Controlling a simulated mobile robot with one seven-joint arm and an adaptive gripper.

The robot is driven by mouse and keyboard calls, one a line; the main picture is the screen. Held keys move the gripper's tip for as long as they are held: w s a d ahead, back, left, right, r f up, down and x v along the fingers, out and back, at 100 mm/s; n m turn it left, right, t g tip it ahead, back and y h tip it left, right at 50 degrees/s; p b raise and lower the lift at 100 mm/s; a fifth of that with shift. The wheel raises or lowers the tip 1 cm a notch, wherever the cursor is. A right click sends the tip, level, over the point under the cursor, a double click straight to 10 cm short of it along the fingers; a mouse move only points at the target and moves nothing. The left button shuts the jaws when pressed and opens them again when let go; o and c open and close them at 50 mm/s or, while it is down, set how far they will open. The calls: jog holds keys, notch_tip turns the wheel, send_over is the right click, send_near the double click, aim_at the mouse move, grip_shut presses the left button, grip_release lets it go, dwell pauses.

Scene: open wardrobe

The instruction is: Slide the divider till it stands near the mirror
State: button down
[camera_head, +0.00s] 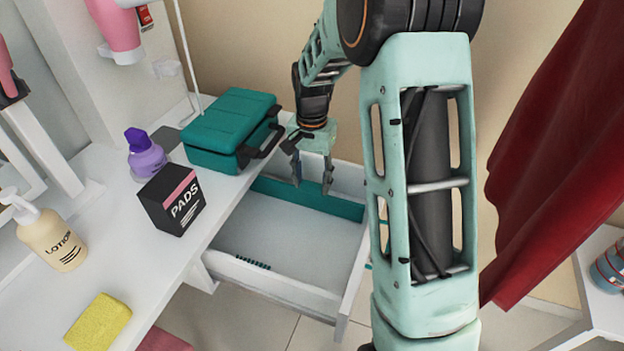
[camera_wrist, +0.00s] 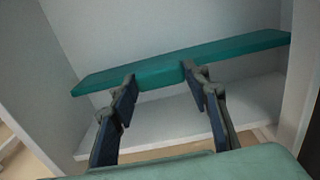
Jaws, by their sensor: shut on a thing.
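The divider (camera_head: 345,208) is a long teal bar standing across the white drawer (camera_head: 285,285), near its far wall. My gripper (camera_head: 312,183) comes down on it from above, with its fingers at the bar's upper edge. In the wrist view, the divider (camera_wrist: 235,54) spans the drawer and my gripper's fingertips (camera_wrist: 158,75) are at its near edge, some way apart, shut on it. A white frame (camera_head: 42,140) at the left edge of the head view looks like part of the mirror; most of it is cut off.
A teal case (camera_head: 222,125) sits on the white counter (camera_head: 105,185) beside the drawer. A purple bottle (camera_head: 145,155), a black pads box (camera_head: 172,200), a lotion bottle (camera_head: 55,240) and a yellow sponge (camera_head: 98,322) stand or lie there too.

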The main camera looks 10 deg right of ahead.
jog(key=s+a, duration=1)
jog(key=s, duration=0.5)
jog(key=shift+p, duration=0.3)
jog(key=shift+s+a, duration=0.15)
jog(key=c, duration=1.1)
grip_release()
notch_tip(320, 180, up, 12)
jog(key=shift+r, duration=0.1)
